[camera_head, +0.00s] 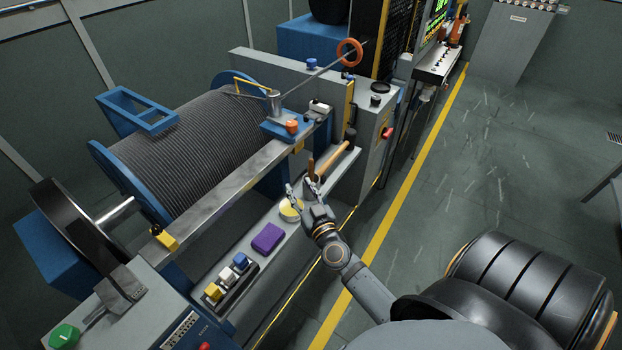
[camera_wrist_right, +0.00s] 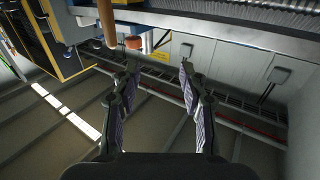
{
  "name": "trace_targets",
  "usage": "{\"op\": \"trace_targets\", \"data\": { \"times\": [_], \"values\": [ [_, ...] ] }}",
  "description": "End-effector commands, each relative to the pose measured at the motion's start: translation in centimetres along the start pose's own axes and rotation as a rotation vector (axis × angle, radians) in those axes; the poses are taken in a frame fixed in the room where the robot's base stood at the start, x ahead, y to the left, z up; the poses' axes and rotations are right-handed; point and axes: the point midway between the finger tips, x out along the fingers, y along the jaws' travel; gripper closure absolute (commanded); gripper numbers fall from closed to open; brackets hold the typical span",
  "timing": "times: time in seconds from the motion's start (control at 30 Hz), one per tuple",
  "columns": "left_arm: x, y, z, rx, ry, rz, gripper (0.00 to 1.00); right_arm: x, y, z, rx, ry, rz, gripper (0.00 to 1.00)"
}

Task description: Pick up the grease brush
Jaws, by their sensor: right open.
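My right gripper (camera_head: 302,187) is open above the narrow ledge beside the winch drum. In the right wrist view its fingers (camera_wrist_right: 158,68) are spread with nothing between them. A short upright brown handle (camera_head: 311,167), perhaps the grease brush, shows just behind the fingers; its lower end is hidden. A wooden handle (camera_wrist_right: 107,18) hangs into the top left of the wrist view, outside the fingers; I cannot tell which tool it belongs to. A round yellow tin (camera_head: 291,210) sits on the ledge close by the gripper. My left gripper is not in view.
A mallet with a tan handle (camera_head: 334,160) lies on the ledge beyond the gripper. A purple block (camera_head: 267,238) and a control box with coloured buttons (camera_head: 230,281) sit nearer. The winch drum (camera_head: 195,140) and its rail stand left; open floor lies right.

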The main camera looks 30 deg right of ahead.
Motion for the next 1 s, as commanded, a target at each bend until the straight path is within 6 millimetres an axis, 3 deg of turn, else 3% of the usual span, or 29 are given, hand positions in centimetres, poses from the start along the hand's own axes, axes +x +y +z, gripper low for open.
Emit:
{"op": "trace_targets", "data": {
  "times": [0.1, 0.2, 0.33, 0.6, 0.83, 1.0],
  "values": [
    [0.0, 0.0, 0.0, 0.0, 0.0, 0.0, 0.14, 0.0, 3.8, 1.5, -0.004, -0.011, 0.169, 0.57],
    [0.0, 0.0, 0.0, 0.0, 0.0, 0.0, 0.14, -0.2, 5.1, 2.0, -0.008, -0.021, 0.227, 0.57],
    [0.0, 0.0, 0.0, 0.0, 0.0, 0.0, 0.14, 0.2, 5.3, 2.0, -0.009, -0.02, 0.234, 0.57],
    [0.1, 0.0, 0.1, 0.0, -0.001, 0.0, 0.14, 4.4, 6.2, 2.1, -0.009, -0.019, 0.231, 0.57],
    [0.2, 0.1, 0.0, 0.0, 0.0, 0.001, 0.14, 5.3, 6.5, 2.0, -0.009, -0.019, 0.231, 0.57],
    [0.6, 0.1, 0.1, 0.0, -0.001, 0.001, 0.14, 8.2, 7.2, 1.7, -0.01, -0.018, 0.231, 0.57]
  ]
}}
